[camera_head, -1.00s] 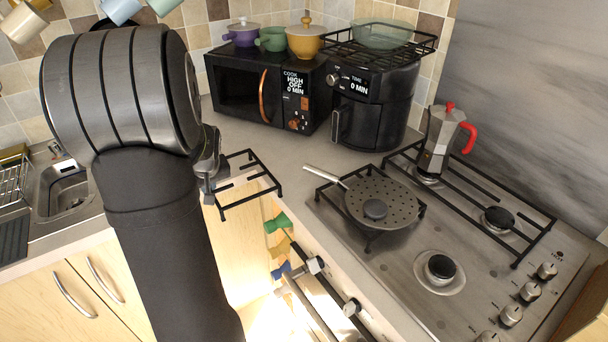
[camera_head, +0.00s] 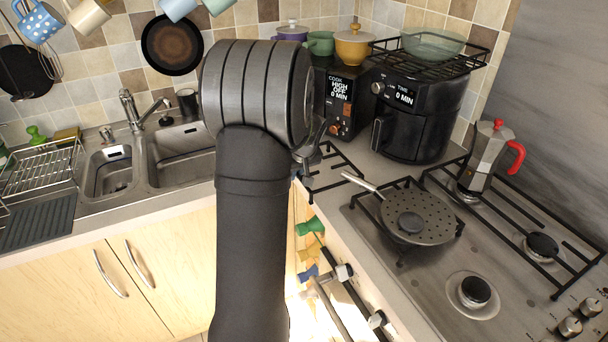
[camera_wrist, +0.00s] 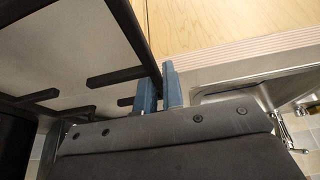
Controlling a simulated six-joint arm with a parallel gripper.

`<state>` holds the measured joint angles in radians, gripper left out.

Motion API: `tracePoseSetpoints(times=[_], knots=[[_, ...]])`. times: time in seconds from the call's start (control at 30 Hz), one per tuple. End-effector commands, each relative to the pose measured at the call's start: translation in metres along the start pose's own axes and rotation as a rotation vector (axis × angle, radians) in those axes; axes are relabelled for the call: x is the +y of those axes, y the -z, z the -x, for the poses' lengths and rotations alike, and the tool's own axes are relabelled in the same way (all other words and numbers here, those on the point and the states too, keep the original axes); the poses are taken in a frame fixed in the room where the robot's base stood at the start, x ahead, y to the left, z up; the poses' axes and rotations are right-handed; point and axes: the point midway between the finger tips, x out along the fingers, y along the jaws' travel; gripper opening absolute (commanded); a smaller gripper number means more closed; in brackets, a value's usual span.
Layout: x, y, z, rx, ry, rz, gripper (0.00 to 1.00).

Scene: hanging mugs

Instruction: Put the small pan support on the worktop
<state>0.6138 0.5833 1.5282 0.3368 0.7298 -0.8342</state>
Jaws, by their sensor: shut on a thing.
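The small pan support, a black metal frame (camera_head: 338,167), is held in my gripper (camera_head: 302,172). In the head view it shows over the worktop (camera_head: 384,168), left of the hob and in front of the air fryer; my arm hides its left part. In the wrist view the blue fingers (camera_wrist: 159,88) are shut on a bar of the frame (camera_wrist: 132,30), with pale worktop behind it. I cannot tell whether the frame touches the worktop.
A perforated pan (camera_head: 418,215) stands on another support on the hob, its handle pointing towards the held frame. The air fryer (camera_head: 418,115) and microwave (camera_head: 341,100) stand behind. A moka pot (camera_head: 486,158) is at right. The sink (camera_head: 180,155) is left.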

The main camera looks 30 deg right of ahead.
Motion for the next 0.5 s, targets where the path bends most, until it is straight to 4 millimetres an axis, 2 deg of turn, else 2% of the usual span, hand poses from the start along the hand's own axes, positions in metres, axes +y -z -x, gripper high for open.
tracePoseSetpoints(times=[0.13, 0.23, 0.5], knots=[[0.028, 0.0, 0.0, 0.001, -0.003, -0.003, 0.0], [0.026, -0.005, -0.013, -0.001, 0.001, -0.001, 0.0], [0.026, -0.005, -0.014, 0.001, -0.001, 0.0, 0.0]])
